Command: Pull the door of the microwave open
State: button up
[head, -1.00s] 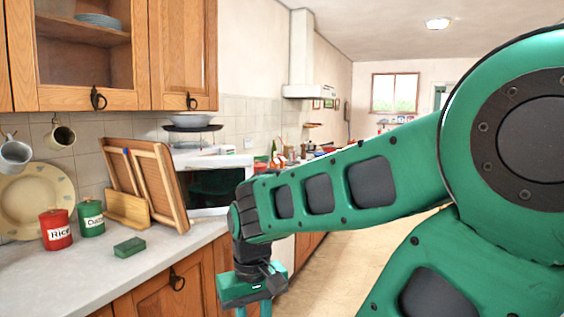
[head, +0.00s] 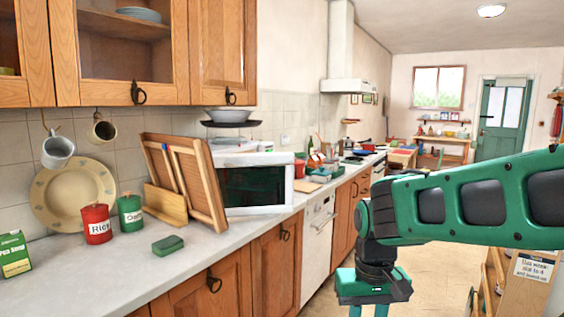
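The microwave (head: 288,184) stands on the counter at mid-picture in the head view, white with a dark window in its front. Its door (head: 250,185) looks closed. Nothing visible is held.
The counter (head: 125,275) carries a wooden board rack (head: 186,180), a red canister (head: 97,224), a green canister (head: 130,213) and a green sponge (head: 168,245). A bowl on a dark stand (head: 230,122) is above the microwave. Open floor (head: 335,250) lies right of the cabinets.

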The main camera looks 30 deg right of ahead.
aim_at(260, 189)
jog(key=z, duration=0.05)
jog(key=i, duration=1.05)
jog(key=u, duration=0.05)
